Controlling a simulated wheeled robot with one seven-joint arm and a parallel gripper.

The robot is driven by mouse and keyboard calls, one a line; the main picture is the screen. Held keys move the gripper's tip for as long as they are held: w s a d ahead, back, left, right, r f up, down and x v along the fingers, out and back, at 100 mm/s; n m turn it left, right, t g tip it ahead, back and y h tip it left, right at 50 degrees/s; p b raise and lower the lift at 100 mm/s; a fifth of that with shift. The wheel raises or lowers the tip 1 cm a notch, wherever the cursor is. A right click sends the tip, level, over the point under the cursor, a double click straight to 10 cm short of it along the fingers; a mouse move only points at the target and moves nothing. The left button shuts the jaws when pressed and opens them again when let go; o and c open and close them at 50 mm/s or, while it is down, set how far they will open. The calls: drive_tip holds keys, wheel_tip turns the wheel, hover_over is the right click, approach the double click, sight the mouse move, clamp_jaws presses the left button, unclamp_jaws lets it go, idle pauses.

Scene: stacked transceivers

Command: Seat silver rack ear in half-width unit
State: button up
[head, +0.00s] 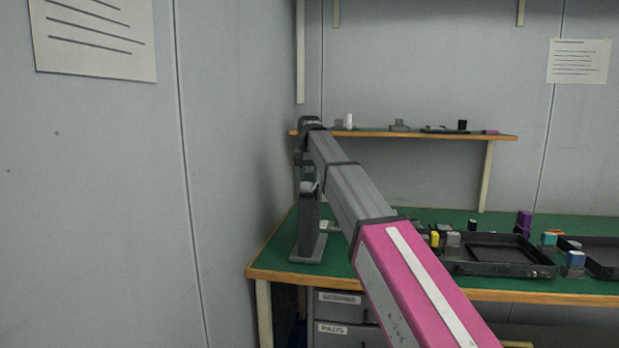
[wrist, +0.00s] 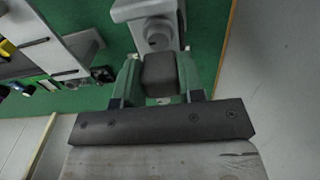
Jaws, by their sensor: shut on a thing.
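My gripper (head: 309,175) is over the left end of the green bench, at the top of a dark upright post on a flat grey base (head: 308,248). In the wrist view its two greenish fingers (wrist: 160,78) are closed on a dark grey block (wrist: 161,72). A light grey body with a round feature (wrist: 150,30) lies just beyond the block. I cannot tell whether the two are joined. A small silver-grey piece (head: 308,187) shows under my gripper in the head view. I cannot tell for sure which part is the silver rack ear or the half-width unit.
A black tray (head: 543,270) stands on the bench to the right, with a second tray at the edge. Small blocks, yellow, purple and blue (head: 575,259), stand around them. A shelf (head: 460,134) holds small items behind. The wall is close on the left.

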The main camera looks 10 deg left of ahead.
drive_tip(key=shift+f, duration=0.8)
drive_tip(key=o, duration=1.1)
wheel_tip(320, 180, up, 9)
drive_tip(key=shift+w+r, duration=0.1)
drive_tip(key=shift+r, duration=0.75)
